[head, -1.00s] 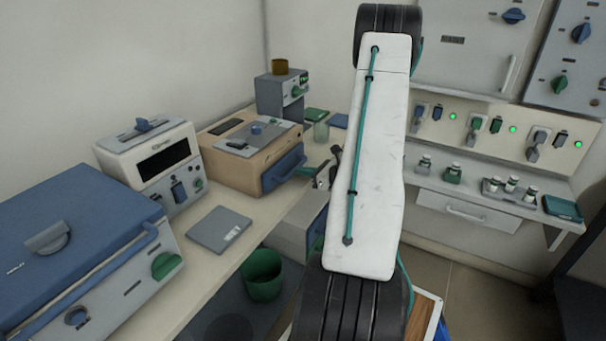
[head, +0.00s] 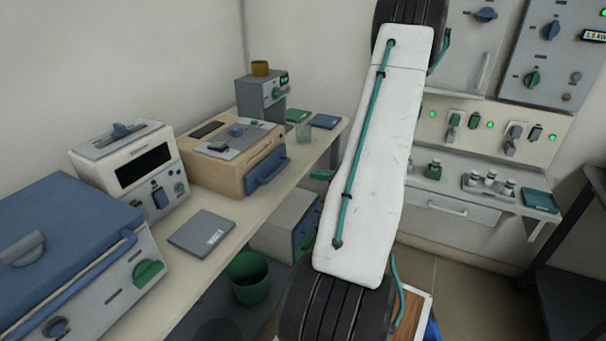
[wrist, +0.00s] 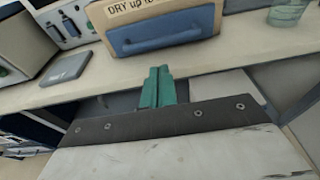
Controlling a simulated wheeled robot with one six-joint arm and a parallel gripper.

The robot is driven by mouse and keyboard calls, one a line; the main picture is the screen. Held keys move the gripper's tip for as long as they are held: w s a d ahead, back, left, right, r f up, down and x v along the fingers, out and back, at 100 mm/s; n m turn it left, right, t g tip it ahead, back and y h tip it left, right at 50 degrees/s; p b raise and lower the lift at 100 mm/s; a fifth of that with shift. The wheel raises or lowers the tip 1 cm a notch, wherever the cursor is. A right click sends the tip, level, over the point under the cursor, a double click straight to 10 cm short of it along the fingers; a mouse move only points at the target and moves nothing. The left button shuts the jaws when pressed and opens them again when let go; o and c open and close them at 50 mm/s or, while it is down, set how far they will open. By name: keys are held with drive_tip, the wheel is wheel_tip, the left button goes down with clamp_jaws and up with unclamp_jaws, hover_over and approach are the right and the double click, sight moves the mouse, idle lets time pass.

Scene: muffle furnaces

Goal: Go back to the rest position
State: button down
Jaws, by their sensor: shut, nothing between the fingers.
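My gripper's green fingers (wrist: 158,87) show in the wrist view, pressed together with nothing between them. They are in front of the bench edge, below the beige oven's blue handle (wrist: 165,38) and apart from it. In the head view my white arm link stands across the middle and hides most of my gripper. A small green part of it (head: 321,175) shows just left of the link, near the bench's right end.
The bench (head: 180,275) on the left carries a blue-lidded furnace (head: 60,235), a white device (head: 135,170), the beige oven (head: 232,155) and a grey book (head: 202,232). A green bin (head: 249,278) stands below. A shelf with bottles (head: 455,190) is behind my arm.

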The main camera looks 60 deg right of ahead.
drive_tip(key=shift+v, duration=1.15)
